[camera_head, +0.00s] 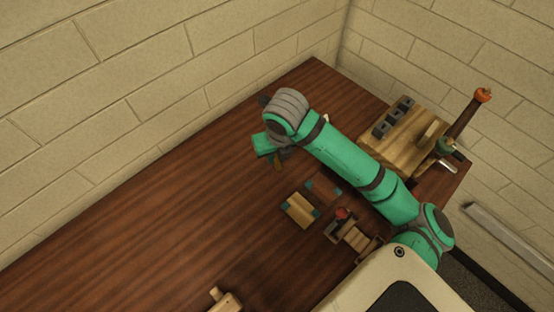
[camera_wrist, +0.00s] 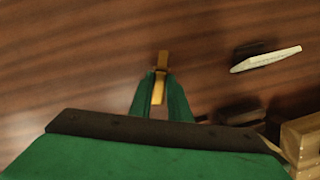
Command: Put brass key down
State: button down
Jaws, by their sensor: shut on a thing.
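The key also runs back between the green fingers. In the head view my gripper (camera_head: 277,157) hangs over the wooden table (camera_head: 150,232), toward the back wall, and a small brownish bit of the key (camera_head: 279,165) shows below it. I cannot tell for sure how high the key is above the table.
A wooden block (camera_head: 299,210) with teal corners lies in front of my gripper. A wooden rack (camera_head: 383,142) with dark blocks stands at the right. A pale wedge-shaped thing (camera_wrist: 266,59) lies right of the key. The left part of the table is clear.

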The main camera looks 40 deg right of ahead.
aim_at(281, 167)
jog(key=shift+s+x, duration=0.25)
jog(key=shift+x, duration=1.05)
jog(key=shift+a+f, duration=0.15)
jog(key=c, duration=1.7)
grip_release()
jog(key=shift+o, duration=0.2)
jog(key=shift+s, duration=0.15)
jog(key=v, duration=1.2)
